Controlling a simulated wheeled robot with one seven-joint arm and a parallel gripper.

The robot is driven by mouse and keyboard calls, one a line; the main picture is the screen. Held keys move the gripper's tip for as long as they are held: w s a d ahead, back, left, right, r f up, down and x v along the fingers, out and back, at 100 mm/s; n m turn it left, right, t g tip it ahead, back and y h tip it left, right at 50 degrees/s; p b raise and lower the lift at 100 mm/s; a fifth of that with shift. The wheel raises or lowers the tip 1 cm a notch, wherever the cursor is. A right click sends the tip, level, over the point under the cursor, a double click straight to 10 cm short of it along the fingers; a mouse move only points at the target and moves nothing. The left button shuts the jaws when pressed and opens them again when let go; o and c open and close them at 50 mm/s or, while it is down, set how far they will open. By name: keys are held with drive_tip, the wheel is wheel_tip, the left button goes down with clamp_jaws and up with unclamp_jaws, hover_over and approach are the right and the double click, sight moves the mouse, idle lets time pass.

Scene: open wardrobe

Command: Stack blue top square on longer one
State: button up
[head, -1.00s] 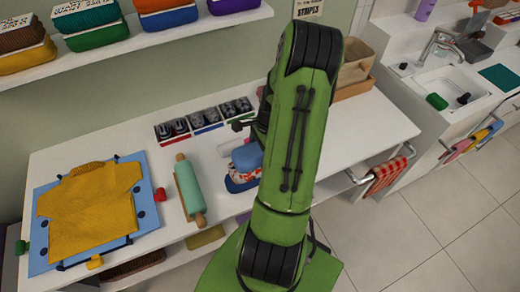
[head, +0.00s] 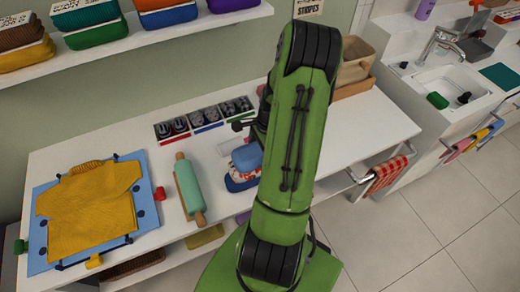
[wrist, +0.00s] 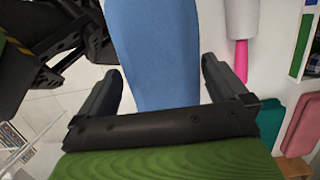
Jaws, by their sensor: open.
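A light blue folded top (head: 247,157) sits on the white table, partly hidden behind my green arm. A red-and-white patterned piece shows just under it, and a darker blue piece (head: 240,185) lies at the bottom; which is the longer one I cannot tell. In the wrist view the light blue cloth (wrist: 153,55) fills the middle, between and beyond the fingers. My gripper (wrist: 170,88) is open, with a finger on either side of the cloth and gaps visible beside it. In the head view my arm hides the fingers.
A teal rolling pin (head: 189,188) lies left of the blue stack. A yellow shirt (head: 90,210) lies on a blue board (head: 150,215) at the left. Small sock boxes (head: 205,120) stand at the back, and a tan bin (head: 355,62) at the back right. The table's right part is clear.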

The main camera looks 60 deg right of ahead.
wheel_tip(320, 180, up, 9)
drive_tip(key=p, duration=0.7)
drive_tip(key=shift+r+p, duration=0.2)
drive_tip(key=shift+p, duration=0.1)
drive_tip(key=shift+f, duration=0.15)
